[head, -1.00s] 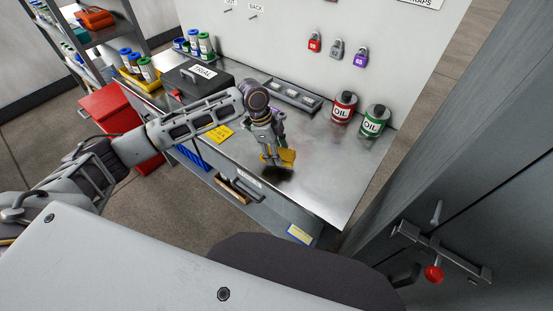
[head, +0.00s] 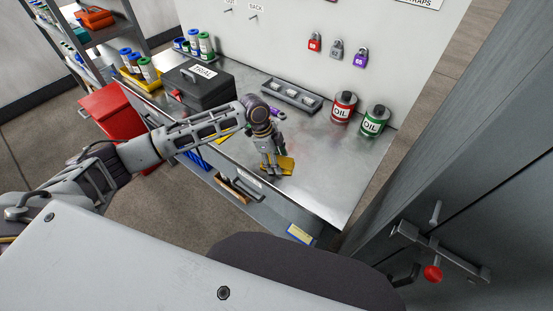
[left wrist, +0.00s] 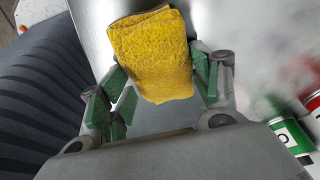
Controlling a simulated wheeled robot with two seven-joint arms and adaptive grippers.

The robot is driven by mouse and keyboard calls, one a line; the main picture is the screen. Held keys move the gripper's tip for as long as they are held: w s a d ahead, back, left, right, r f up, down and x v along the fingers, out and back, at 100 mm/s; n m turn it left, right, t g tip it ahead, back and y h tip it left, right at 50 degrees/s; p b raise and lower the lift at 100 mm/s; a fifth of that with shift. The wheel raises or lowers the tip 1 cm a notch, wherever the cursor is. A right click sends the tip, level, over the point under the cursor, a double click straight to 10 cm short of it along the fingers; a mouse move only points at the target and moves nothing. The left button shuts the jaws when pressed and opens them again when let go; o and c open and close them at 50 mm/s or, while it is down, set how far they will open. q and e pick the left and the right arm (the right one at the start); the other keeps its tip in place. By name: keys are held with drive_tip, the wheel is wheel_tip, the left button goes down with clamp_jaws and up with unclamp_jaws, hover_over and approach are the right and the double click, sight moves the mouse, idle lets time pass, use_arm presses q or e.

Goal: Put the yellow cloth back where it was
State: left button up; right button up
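The yellow cloth (head: 288,164) lies flat on the metal workbench, near its front edge. In the left wrist view the folded cloth (left wrist: 152,50) sits between and beyond the green-padded fingers. My left gripper (head: 271,173) points down over the cloth's left part and hides some of it in the head view. Its fingers are spread, with small gaps to the cloth in the wrist view (left wrist: 163,92). My right gripper is in no view.
A grey tray (head: 291,95) and dark toolbox (head: 198,86) stand behind my arm. The bench right of the cloth is clear.

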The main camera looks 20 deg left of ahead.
use_arm(q)
drive_tip(key=shift+o, duration=1)
drive_tip(key=shift+r, duration=0.1)
drive_tip(key=v, duration=1.2)
